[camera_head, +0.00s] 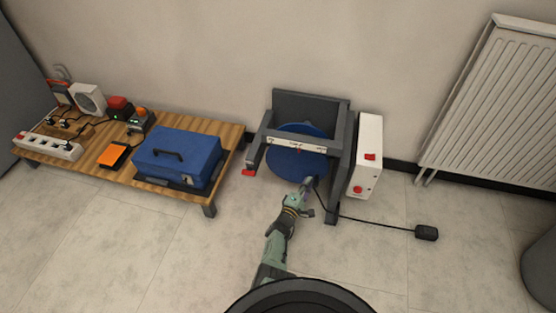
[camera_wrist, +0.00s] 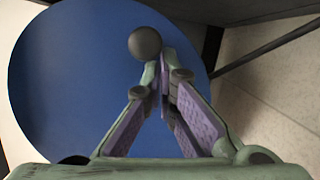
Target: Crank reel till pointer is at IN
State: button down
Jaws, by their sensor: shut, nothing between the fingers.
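The reel (camera_head: 292,160) is a large blue disc set in a dark grey frame (camera_head: 341,150) against the wall. It fills much of the wrist view (camera_wrist: 75,80). A white strip with small marks (camera_head: 296,145) crosses the front of the frame; the pointer and lettering are too small to read. A dark round crank knob (camera_wrist: 145,43) shows just beyond my fingertips in the wrist view. My gripper (camera_head: 306,187) is at the lower right part of the disc. In the wrist view its fingers (camera_wrist: 163,85) are shut and empty, close to the knob; I cannot tell whether they touch it.
A white box with red buttons (camera_head: 368,155) stands right of the frame. A cable runs to a black pedal (camera_head: 426,233) on the floor. A low wooden table (camera_head: 228,134) with a blue case (camera_head: 180,158) stands left.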

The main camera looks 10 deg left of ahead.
aim_at(319, 171)
jog(key=shift+d+r+n, duration=0.45)
jog(key=shift+r+n, duration=0.15)
jog(key=shift+n, duration=0.1)
jog(key=shift+d+r+t+p, duration=0.3)
jog(key=shift+d+r+p, duration=0.1)
jog(key=shift+r+p, duration=0.15)
jog(key=shift+d+r+n, duration=0.15)
jog(key=shift+r+n, duration=0.45)
jog(key=shift+n, duration=0.3)
jog(key=shift+r+p, duration=0.3)
jog(key=shift+p, duration=0.05)
jog(key=shift+d, duration=0.2)
